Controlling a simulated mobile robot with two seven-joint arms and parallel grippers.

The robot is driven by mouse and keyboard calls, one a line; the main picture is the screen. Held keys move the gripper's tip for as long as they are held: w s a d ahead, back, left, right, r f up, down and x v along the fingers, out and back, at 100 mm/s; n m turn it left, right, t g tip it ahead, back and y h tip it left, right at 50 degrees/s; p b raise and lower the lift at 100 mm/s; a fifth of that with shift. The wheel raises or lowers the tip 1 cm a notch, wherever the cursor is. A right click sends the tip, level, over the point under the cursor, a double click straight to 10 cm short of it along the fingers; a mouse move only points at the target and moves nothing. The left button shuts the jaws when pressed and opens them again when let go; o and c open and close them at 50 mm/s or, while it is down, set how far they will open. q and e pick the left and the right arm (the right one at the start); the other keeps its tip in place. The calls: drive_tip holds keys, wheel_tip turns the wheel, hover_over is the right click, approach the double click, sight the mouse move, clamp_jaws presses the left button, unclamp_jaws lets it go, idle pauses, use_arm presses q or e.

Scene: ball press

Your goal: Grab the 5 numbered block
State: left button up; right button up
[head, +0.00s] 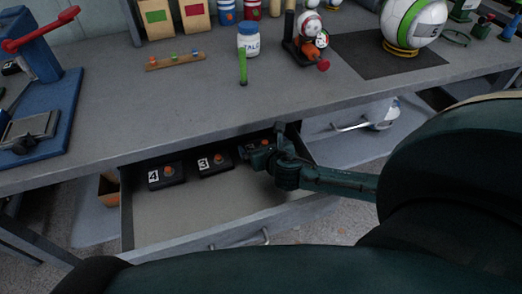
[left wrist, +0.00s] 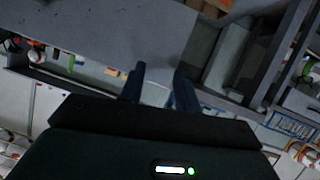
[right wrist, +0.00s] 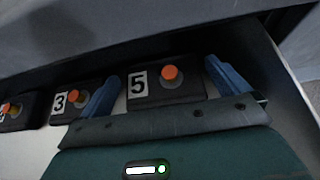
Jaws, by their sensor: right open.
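The block numbered 5 (right wrist: 140,99) is black with a white number label and an orange button, and lies in the open drawer (head: 190,222). In the right wrist view it sits between the two blue fingers of my right gripper (right wrist: 162,74), which are apart, one on each side. In the head view my right gripper (head: 266,156) reaches into the drawer's back right and mostly hides this block. My left gripper (left wrist: 159,76) shows only in the left wrist view, with its fingers apart and nothing seen between them.
The block numbered 3 (head: 214,164) and the block numbered 4 (head: 165,178) lie to the left in the same drawer. The drawer's front part is bare. The tabletop (head: 150,105) overhangs the drawer's back. The drawer's right wall is close to my right gripper.

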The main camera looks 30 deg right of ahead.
drive_tip(key=shift+x, duration=0.8)
drive_tip(key=shift+c, duration=0.2)
drive_tip(key=c, duration=0.7)
drive_tip(key=shift+r, duration=0.1)
